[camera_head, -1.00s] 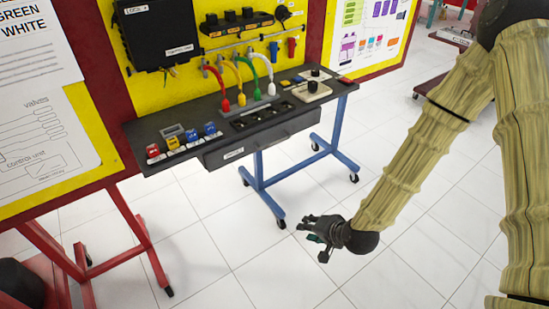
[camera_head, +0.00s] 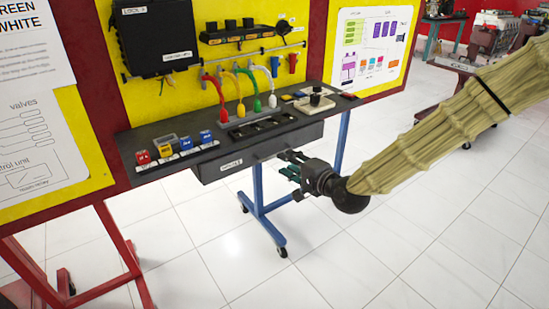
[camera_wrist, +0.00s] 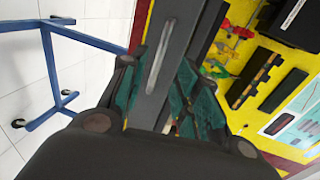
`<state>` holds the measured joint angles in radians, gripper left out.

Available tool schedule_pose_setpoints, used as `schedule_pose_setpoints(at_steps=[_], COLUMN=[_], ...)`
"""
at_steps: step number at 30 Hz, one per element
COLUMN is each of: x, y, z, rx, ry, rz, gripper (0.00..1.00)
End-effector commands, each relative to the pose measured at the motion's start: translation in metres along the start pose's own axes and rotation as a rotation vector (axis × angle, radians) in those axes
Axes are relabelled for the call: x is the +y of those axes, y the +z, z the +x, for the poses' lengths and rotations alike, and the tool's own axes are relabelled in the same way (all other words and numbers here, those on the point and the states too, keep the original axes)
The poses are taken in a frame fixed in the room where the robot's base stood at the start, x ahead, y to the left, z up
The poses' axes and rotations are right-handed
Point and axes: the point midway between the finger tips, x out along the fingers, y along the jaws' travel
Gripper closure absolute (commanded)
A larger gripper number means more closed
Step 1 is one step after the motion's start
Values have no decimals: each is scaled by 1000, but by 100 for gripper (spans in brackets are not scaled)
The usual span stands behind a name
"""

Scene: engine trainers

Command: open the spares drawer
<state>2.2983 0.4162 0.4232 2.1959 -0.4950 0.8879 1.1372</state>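The spares drawer (camera_head: 265,148) is a dark grey box front under the black bench top, with a small white label at its left. It appears shut. My gripper (camera_head: 284,163) is in front of the drawer's right part, fingers pointing at it. In the wrist view my gripper (camera_wrist: 162,95) is open, its teal-padded fingers apart on either side of a dark panel that looks like the drawer front (camera_wrist: 178,50). A lighter grey bar (camera_wrist: 160,55) runs along it between the fingers, possibly the handle. I cannot tell whether the fingers touch it.
The black bench top (camera_head: 200,140) carries colored blocks (camera_head: 185,144), hoses with colored ends and switches. A blue wheeled stand (camera_head: 262,205) is below. A yellow panel with red frame rises behind. The white tiled floor in front is clear.

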Motion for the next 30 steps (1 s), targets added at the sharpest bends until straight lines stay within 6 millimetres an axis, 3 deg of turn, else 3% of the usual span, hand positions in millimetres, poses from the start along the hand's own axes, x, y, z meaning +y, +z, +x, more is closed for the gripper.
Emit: schedule_pose_setpoints(at_steps=[9,15,29,30], x=[1,1,1,1], y=[0,0,0,0], z=[48,70,78,78], rx=[-1,0,0,0], ry=[2,1,1,1], rz=[-3,-3,-1,-1], gripper=[68,68,68,75])
